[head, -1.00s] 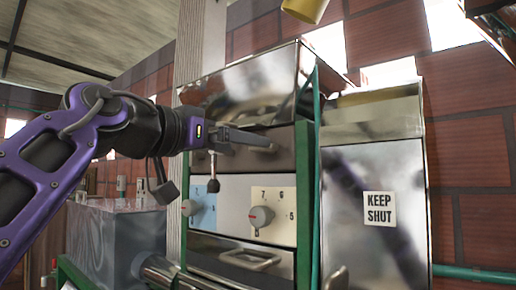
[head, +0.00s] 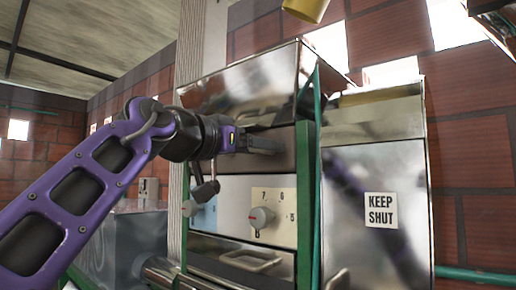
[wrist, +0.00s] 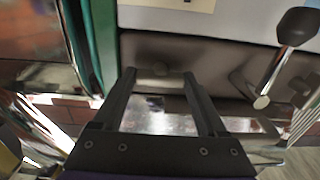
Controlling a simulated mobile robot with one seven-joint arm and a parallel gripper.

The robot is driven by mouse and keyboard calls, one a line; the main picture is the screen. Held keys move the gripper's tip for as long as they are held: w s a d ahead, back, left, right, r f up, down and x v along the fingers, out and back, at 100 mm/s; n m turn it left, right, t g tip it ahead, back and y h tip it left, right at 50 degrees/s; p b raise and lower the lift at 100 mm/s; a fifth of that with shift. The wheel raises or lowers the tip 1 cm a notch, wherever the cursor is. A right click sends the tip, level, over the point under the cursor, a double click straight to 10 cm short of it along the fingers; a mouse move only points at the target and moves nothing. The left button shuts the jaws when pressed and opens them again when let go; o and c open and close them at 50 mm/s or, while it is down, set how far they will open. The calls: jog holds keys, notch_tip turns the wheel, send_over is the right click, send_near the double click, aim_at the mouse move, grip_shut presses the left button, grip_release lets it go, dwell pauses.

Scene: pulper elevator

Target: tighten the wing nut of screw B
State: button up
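My gripper (wrist: 160,78) is open in the wrist view, with its two dark fingers pointing at the brown-grey band (wrist: 222,75) of the machine. A small dull, rounded piece (wrist: 158,70) shows between the fingertips, apart from both fingers. It may be the wing nut, but its wings and any letter B cannot be made out. In the head view my gripper (head: 268,145) is in front of the same band, under the shiny metal hopper (head: 250,88). There the fingers hide whatever is between them.
A black-knobbed lever (wrist: 298,25) with a metal rod stands right of the fingers in the wrist view. Below the band are a numbered dial (head: 262,217) and a metal handle (head: 250,260). A green post (head: 305,190) and a "KEEP SHUT" cabinet (head: 375,240) stand to the right.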

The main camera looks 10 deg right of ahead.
jog(key=c, duration=0.5)
jog(key=shift+m, duration=8.9)
jog(key=o, duration=1.3)
